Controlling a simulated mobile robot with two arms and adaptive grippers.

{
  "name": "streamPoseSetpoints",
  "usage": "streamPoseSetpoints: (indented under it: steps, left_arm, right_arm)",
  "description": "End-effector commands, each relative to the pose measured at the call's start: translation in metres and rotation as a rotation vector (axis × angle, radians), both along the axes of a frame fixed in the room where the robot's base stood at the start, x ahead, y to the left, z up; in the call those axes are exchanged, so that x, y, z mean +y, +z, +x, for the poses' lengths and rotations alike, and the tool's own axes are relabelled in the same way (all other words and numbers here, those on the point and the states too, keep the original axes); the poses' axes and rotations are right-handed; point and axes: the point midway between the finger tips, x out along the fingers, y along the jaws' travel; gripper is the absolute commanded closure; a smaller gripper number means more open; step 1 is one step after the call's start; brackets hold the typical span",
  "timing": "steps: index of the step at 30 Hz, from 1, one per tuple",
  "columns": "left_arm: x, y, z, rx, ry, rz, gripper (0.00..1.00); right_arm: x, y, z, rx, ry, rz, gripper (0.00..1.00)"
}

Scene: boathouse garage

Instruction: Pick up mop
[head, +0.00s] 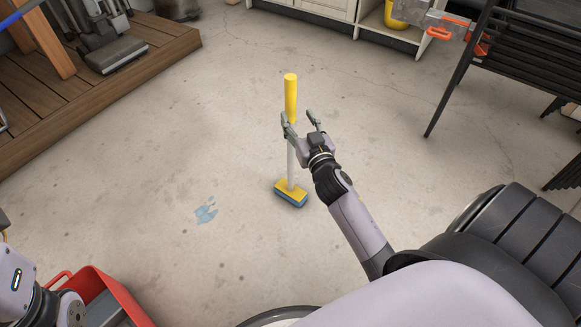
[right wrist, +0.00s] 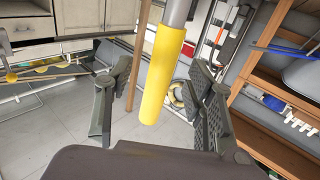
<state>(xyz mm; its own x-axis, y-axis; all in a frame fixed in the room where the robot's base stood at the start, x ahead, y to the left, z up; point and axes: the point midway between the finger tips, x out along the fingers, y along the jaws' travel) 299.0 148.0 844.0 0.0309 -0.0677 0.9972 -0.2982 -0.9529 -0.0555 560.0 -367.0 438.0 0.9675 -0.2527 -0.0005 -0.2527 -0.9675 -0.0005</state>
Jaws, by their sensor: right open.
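The mop stands upright on the floor in the middle of the head view. It has a yellow grip (head: 291,95) on top, a pale pole (head: 291,165) and a yellow-and-blue head (head: 291,193) on the floor. My right gripper (head: 301,122) is open and empty at the lower end of the yellow grip. In the right wrist view the yellow grip (right wrist: 162,75) shows between the two spread fingers (right wrist: 157,105); I cannot tell how deep it sits between them. Only part of my left arm shows at the lower left of the head view; its fingers are not visible.
A red crate (head: 118,292) is at the lower left. A wooden deck (head: 120,75) fills the upper left. A black slatted rack (head: 520,55) stands at the upper right and a white cabinet (head: 325,8) at the back. The concrete floor around the mop is clear, with a blue stain (head: 206,211).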

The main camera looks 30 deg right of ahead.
Motion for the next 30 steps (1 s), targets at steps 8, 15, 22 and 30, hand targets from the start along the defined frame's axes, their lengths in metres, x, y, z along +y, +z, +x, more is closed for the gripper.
streamPoseSetpoints:
  steps: [8, 15, 22, 30]
  left_arm:
    - [-0.001, 0.004, -0.003, -0.052, 0.002, 0.003, 0.6]
    - [-0.002, 0.012, -0.007, -0.089, 0.005, 0.006, 0.6]
    - [-0.002, 0.014, -0.007, -0.09, 0.005, 0.007, 0.6]
    - [-0.003, 0.014, -0.007, -0.09, 0.005, 0.007, 0.6]
  right_arm:
    - [-0.003, -0.006, 0.026, -0.002, 0.001, -0.004, 0.51]
    - [-0.009, -0.005, 0.053, -0.001, 0.001, -0.001, 0.51]
    - [-0.009, -0.004, 0.054, 0.001, 0.0, 0.0, 0.51]
    - [-0.009, -0.004, 0.054, 0.001, 0.0, 0.0, 0.67]
